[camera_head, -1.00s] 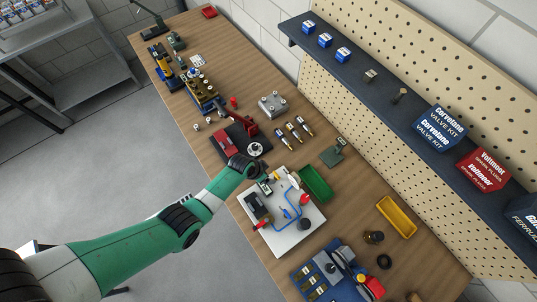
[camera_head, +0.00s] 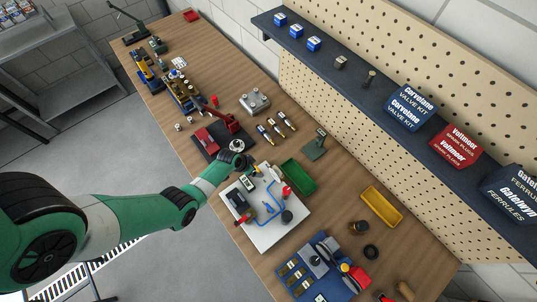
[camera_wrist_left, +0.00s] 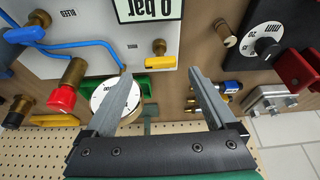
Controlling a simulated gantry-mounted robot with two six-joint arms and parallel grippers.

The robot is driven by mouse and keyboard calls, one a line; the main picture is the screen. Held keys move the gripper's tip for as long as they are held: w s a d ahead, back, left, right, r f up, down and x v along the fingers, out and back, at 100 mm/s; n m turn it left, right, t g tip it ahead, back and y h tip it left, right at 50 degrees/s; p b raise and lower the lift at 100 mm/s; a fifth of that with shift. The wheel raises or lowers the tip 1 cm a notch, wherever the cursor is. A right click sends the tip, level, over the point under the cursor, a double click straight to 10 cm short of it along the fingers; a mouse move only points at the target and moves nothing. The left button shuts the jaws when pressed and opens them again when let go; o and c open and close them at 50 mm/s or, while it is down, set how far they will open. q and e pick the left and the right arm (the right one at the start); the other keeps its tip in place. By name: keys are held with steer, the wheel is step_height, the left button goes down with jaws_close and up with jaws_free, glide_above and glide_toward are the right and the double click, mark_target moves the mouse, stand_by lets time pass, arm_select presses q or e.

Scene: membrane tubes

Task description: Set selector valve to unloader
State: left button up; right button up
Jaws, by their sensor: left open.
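A white panel (camera_head: 258,232) with blue tubes, brass fittings and a red cap lies on the bench; it fills the upper left of the left wrist view (camera_wrist_left: 100,40). It carries a "0 bar" display (camera_wrist_left: 152,8) and a "BLEED" label. A round white dial with a black knob (camera_wrist_left: 266,47) and small labels stands at the upper right of the wrist view. I cannot tell for sure which part is the selector valve. My left gripper (camera_wrist_left: 167,77) is open and empty by the panel's edge, with a white-faced gauge (camera_wrist_left: 108,98) behind its left finger. My right gripper is out of view.
A green tray (camera_head: 299,177) lies close beside the panel, with a yellow tray (camera_head: 382,206) farther right. A red tool on a dark base (camera_head: 212,138) stands left of my gripper. A blue valve board (camera_head: 315,268) lies nearer. A shelf (camera_head: 350,70) overhangs the bench's back.

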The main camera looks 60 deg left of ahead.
mark_target(258, 170)
arm_select(q)
step_height(258, 170, down, 2)
steer(key=shift+w+a+f+b, duration=0.1)
steer(key=shift+w+f+b, duration=0.1)
steer(key=shift+b, duration=0.25)
steer(key=shift+w+a+f+b, duration=0.1)
steer(key=shift+w+f+b, duration=0.2)
steer(key=shift+f+b, duration=0.15)
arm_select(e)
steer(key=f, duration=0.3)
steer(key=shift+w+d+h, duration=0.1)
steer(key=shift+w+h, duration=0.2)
arm_select(q)
steer(key=shift+r, duration=0.1)
steer(key=c, duration=1.4)
